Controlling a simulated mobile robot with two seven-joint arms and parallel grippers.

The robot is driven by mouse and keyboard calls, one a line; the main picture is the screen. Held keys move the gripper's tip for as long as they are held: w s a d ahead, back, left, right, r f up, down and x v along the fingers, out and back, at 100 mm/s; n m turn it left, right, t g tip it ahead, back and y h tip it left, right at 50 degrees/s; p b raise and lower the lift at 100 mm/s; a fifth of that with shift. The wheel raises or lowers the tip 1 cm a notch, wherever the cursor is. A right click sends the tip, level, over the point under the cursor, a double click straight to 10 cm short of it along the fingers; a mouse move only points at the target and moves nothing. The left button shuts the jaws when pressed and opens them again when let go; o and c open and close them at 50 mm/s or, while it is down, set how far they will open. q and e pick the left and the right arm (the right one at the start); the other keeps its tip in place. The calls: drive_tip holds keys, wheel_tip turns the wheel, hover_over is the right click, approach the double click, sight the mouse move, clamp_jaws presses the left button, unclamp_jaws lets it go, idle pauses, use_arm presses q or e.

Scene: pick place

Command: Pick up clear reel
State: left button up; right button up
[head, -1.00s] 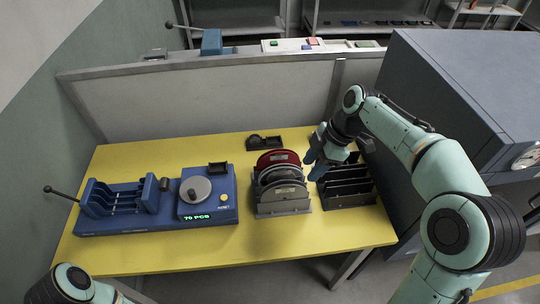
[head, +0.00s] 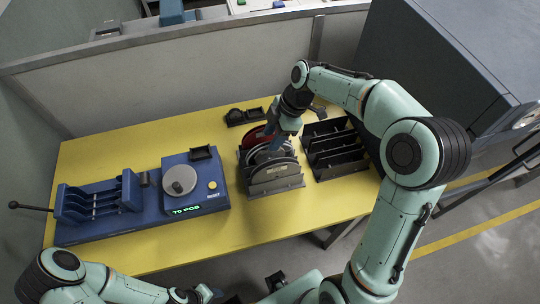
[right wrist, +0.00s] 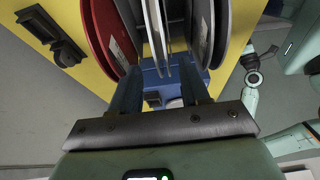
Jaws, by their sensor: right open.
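A reel rack (head: 277,187) on the yellow table holds several upright reels. A red reel (head: 256,134) is at its back and a grey reel (head: 274,172) at its front. My right gripper (head: 279,141) is over the rack, pointing down among the reels. In the right wrist view, its open fingers (right wrist: 160,92) stand apart, with thin pale reel edges (right wrist: 156,35) between and beyond them. The red reel (right wrist: 102,32) is on the left there. I cannot tell which edge is the clear reel, or whether the fingers touch it. My left gripper (head: 207,293) shows small at the bottom edge.
A black slotted rack (head: 338,155) stands right of the reel rack. A blue counting machine (head: 196,190) with a lever is on the left. A small black holder (head: 244,116) lies behind. A grey cabinet (head: 440,70) bounds the right.

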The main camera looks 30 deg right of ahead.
sight(270, 156)
drive_tip(key=x, duration=0.5)
drive_tip(key=shift+s+f, duration=0.1)
clamp_jaws()
